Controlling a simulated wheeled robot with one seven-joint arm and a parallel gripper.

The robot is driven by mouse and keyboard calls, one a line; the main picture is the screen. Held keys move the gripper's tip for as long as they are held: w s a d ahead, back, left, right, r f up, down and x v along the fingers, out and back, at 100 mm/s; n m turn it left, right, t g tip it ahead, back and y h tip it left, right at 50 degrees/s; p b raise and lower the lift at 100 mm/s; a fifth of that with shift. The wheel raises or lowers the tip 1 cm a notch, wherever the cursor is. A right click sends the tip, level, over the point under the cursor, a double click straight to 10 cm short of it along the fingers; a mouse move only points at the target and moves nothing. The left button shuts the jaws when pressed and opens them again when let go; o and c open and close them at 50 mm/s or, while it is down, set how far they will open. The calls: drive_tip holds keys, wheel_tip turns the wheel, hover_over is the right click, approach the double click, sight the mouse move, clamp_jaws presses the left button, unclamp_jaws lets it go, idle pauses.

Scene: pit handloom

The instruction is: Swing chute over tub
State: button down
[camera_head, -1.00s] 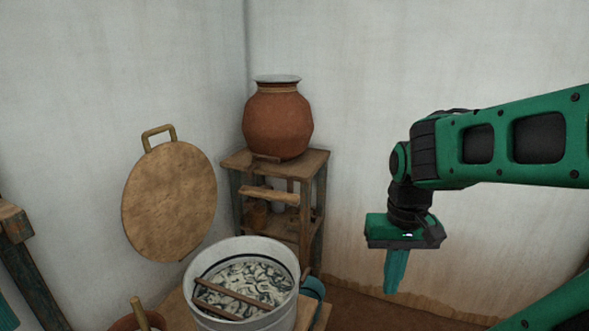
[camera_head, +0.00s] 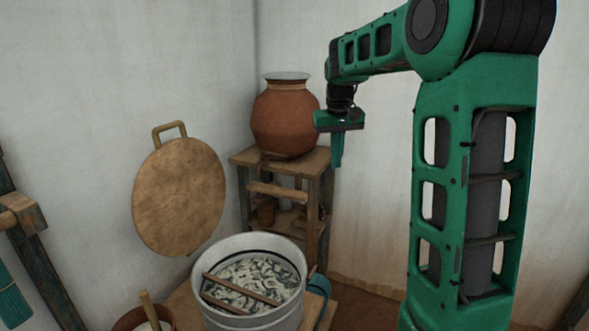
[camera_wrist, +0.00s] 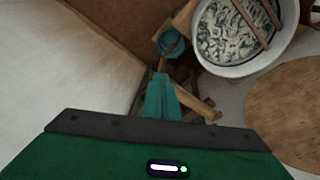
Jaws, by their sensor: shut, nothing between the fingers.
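The chute (camera_head: 278,190), a short pale wooden trough, sticks out from the front of the wooden stand under the clay pot, pointing left in the head view. A pale wooden piece (camera_wrist: 200,105), probably the chute, shows beside my fingers in the wrist view. The white tub (camera_head: 250,316) stands in front of the stand, below the chute, holding pale and dark yarn with two sticks across it. It also shows at the top of the wrist view (camera_wrist: 236,72). My gripper (camera_head: 337,164) is shut and empty, fingers down, right of the stand's top. Its fingertips also show in the wrist view (camera_wrist: 160,76).
The clay pot (camera_head: 285,122) stands on the wooden stand (camera_head: 325,200), close to my gripper. A round wooden board (camera_head: 180,198) hangs on the wall at left. A teal vessel (camera_head: 320,287) sits beside the tub. Open space lies right of the stand.

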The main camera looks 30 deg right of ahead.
drive_tip(key=w+d+f+n+t, duration=0.1)
drive_tip(key=w+f+t, duration=0.1)
drive_tip(key=w, duration=2.4)
drive_tip(key=shift+f+n+y, duration=0.3)
drive_tip(key=shift+n+y, duration=0.1)
drive_tip(key=shift+w+f, duration=0.1)
drive_tip(key=shift+w, duration=0.05)
drive_tip(key=x, duration=1)
drive_tip(key=shift+f, duration=0.1)
drive_tip(key=shift+s+a, duration=0.1)
drive_tip(key=shift+s, duration=0.85)
drive_tip(key=shift+s+a+f, duration=0.1)
drive_tip(key=shift+s, duration=0.4)
drive_tip(key=shift+s+a+f, duration=0.1)
drive_tip(key=shift+s+a, duration=0.05)
drive_tip(key=shift+s, duration=0.35)
drive_tip(key=shift+a, duration=0.1)
